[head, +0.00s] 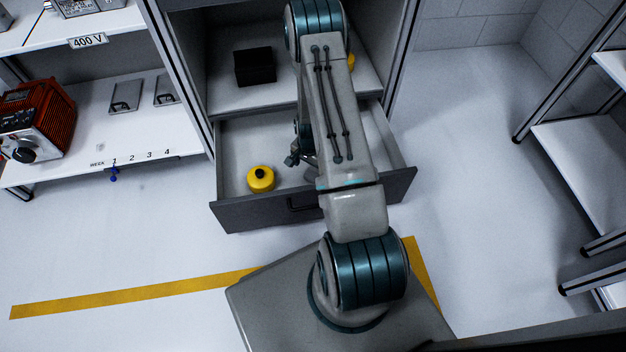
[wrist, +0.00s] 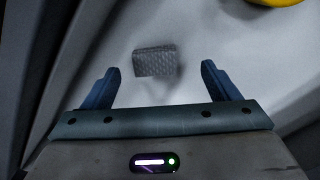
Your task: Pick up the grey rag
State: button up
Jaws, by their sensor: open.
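The grey rag (wrist: 155,61) is a small textured grey piece on the light floor of the open drawer in the wrist view. My gripper (wrist: 159,84) is open, with one blue finger to the left and one to the right of the rag in the picture. The rag shows just beyond the fingertips, and neither finger appears to touch it. In the head view, my gripper (head: 292,159) is partly visible over the drawer, mostly behind my arm. The rag is hidden by my arm in that view.
The open drawer (head: 240,218) has raised walls around my gripper. A yellow round object (head: 261,179) with a dark top is in its left part, and a yellow edge (wrist: 276,2) shows in the wrist view. A black box (head: 255,67) sits on the shelf above.

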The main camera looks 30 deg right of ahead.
aim_at(312, 177)
jog(key=f+b, duration=0.1)
jog(key=f, duration=0.1)
jog(key=f+b, duration=0.1)
jog(key=f, duration=0.1)
jog(key=f+b, duration=0.1)
jog(key=f, duration=0.1)
jog(key=shift+s+d, duration=0.2)
jog(key=shift+s, duration=0.15)
jog(key=shift+r, duration=0.15)
jog(key=c, duration=1.1)
jog(key=shift+c, duration=0.2)
notch_tip(312, 177, up, 10)
jog(key=p, duration=0.4)
